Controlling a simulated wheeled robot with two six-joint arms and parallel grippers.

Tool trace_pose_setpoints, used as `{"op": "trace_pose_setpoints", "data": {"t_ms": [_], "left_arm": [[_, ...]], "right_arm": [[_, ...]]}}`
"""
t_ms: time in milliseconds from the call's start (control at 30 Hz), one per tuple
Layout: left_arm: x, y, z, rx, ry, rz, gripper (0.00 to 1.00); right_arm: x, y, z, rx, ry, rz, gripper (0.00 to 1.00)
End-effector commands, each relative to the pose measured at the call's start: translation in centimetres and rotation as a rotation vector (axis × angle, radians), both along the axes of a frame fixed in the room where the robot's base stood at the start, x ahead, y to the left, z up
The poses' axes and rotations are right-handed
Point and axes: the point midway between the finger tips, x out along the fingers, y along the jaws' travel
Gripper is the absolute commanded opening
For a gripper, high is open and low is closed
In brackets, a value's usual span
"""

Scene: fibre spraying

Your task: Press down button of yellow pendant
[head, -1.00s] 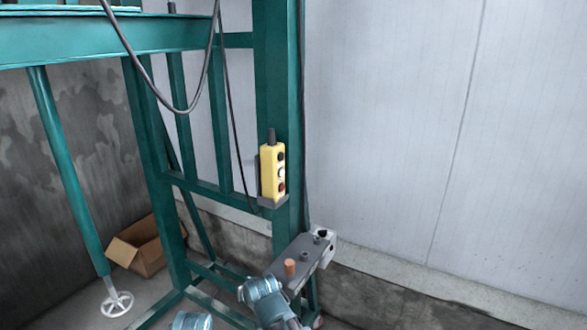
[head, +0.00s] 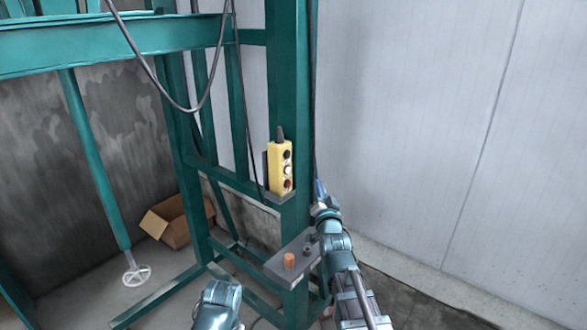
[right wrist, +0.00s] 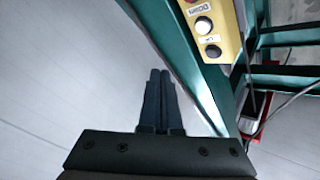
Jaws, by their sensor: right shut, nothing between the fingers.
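The yellow pendant (head: 273,167) sits upright in a grey holder on the green post. It has a black button at the top, a white one (head: 287,169) in the middle and a red one below. In the right wrist view the pendant (right wrist: 230,45) is upside down at the upper right. A "Down" label lies between its red and white buttons, and an "UP" label between the white (right wrist: 203,25) and black ones. My right gripper (head: 319,187) is shut and empty, right of the pendant and apart from it. Its fingers (right wrist: 160,75) point towards the wall. My left gripper is not in view.
A grey box with an orange knob (head: 289,260) is mounted on the frame below the pendant, close to my right arm. Cables hang beside the green post (head: 287,90). A cardboard box (head: 175,222) lies on the floor behind. Free room lies before the white wall (head: 420,130).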

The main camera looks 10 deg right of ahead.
Motion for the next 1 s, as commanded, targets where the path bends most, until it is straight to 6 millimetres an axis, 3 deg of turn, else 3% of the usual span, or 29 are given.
{"op": "trace_pose_setpoints", "data": {"t_ms": [533, 1000], "left_arm": [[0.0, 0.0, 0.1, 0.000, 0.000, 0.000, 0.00], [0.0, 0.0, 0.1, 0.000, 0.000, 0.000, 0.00]], "right_arm": [[0.5, 0.1, 0.3, 0.003, -0.011, -0.001, 0.00], [4.9, 3.5, 0.3, 0.004, -0.011, -0.001, 0.00]]}}
